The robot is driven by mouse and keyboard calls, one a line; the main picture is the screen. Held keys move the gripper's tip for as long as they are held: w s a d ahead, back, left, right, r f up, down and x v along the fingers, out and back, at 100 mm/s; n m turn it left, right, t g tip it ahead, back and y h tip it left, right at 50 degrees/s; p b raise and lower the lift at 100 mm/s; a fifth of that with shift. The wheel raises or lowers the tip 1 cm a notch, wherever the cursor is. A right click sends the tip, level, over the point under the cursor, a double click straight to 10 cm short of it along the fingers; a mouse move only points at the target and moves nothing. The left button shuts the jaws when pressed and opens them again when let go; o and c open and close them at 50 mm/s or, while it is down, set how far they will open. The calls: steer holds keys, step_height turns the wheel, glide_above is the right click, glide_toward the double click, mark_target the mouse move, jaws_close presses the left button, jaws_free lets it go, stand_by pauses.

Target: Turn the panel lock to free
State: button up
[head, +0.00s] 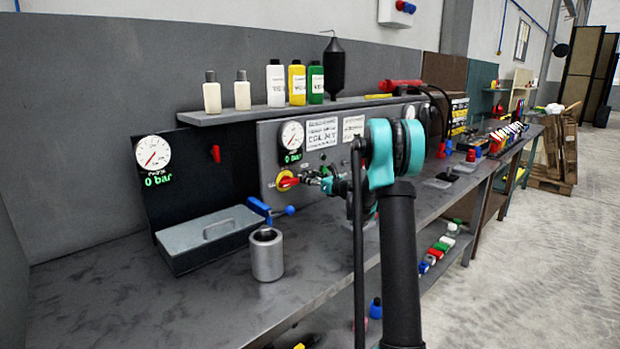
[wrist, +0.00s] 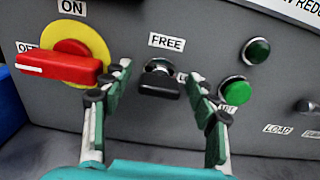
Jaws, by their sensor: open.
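The panel lock (wrist: 160,84) is a round metal barrel with a black key-like handle on the grey panel (head: 266,150). Its handle lies roughly level. A FREE label (wrist: 166,42) sits above it, and a label to its right is partly hidden by a finger. My gripper (wrist: 158,76) is open, with one finger on each side of the handle; a gap shows on both sides. In the head view my gripper (head: 328,183) is at the panel front and the lock cannot be made out behind it.
A red switch (wrist: 72,62) on a yellow disc is close to my left finger. A green button (wrist: 236,91) and a dark green lamp (wrist: 255,50) are at right. A steel cup (head: 267,258) and lidded box (head: 207,235) stand on the bench left of my arm.

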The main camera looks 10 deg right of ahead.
steer(key=c, duration=1.2)
steer(key=n, duration=0.4)
steer(key=shift+n, duration=0.4)
steer(key=n, duration=0.4)
steer(key=shift+s+a+n, duration=0.1)
steer(key=shift+n, duration=0.2)
steer(key=n, duration=0.4)
steer(key=shift+f+n, duration=0.1)
steer(key=shift+n, duration=0.2)
steer(key=shift+f+n, duration=0.1)
steer(key=shift+n, duration=1.8)
